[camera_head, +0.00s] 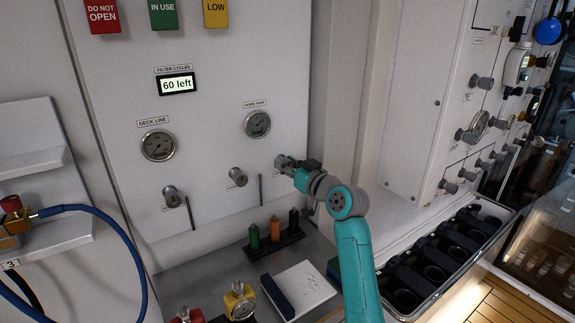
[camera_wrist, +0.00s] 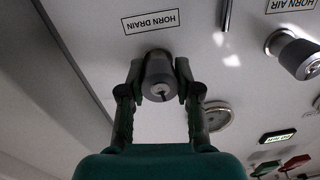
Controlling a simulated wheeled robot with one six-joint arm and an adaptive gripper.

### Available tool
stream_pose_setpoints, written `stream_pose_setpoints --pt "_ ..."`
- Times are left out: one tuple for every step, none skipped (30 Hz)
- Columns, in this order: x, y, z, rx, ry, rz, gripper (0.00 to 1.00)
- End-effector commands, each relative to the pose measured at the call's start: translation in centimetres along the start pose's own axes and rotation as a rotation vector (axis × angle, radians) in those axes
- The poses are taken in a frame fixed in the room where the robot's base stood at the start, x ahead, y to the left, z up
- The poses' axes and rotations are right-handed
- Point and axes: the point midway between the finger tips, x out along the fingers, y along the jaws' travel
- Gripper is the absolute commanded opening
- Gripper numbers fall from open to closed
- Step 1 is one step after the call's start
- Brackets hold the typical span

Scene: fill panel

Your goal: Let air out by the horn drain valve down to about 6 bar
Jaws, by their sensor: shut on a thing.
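The horn drain valve knob (camera_wrist: 160,78) is grey, on the white panel under a label (camera_wrist: 150,22) reading HORN DRAIN in the wrist view. My gripper (camera_wrist: 158,92) is shut on this knob, one finger on each side. In the head view my gripper (camera_head: 290,164) is at the right part of the panel and mostly hides the knob. A round horn gauge (camera_head: 257,124) is up and left of my gripper; its needle is too small to read. It seems to show in the wrist view too (camera_wrist: 217,117), partly behind a finger.
The horn air knob (camera_head: 237,176) is left of my gripper, with a thin rod between. The deck line gauge (camera_head: 158,145) and its knob (camera_head: 172,196) are further left. Below, a bench holds a rack of coloured markers (camera_head: 275,245) and a notepad (camera_head: 300,290).

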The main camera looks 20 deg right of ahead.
Motion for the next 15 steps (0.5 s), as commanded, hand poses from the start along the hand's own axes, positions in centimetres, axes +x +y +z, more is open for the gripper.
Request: stream_pose_setpoints --pt "0.01 -0.03 -0.02 -0.034 -0.002 0.0 0.0" --pt "0.01 -0.03 -0.02 -0.057 -0.003 0.001 0.0" --pt "0.01 -0.04 -0.03 -0.088 -0.004 0.001 0.0" --pt "0.01 -0.05 -0.03 -0.111 -0.005 0.001 0.0" --pt "0.01 -0.05 -0.03 -0.133 -0.006 0.002 0.0" --pt "0.01 -0.06 -0.04 -0.163 -0.007 0.002 0.0" --pt "0.01 -0.07 -0.04 -0.186 -0.008 0.002 0.0" --pt "0.01 -0.08 -0.04 -0.208 -0.009 0.002 0.0" --pt "0.01 -0.09 -0.03 -0.236 -0.011 0.003 0.0" --pt "0.01 -0.09 -0.03 -0.256 -0.012 0.003 0.0" --pt "0.01 -0.1 -0.03 -0.276 -0.013 0.003 0.0" --pt "0.01 -0.11 -0.03 -0.301 -0.014 0.003 0.0" --pt "0.01 -0.12 -0.02 -0.319 -0.015 0.003 0.0" --pt "0.01 -0.12 -0.02 -0.335 -0.016 0.004 0.0" --pt "0.02 -0.12 -0.02 -0.356 -0.017 0.004 0.0"
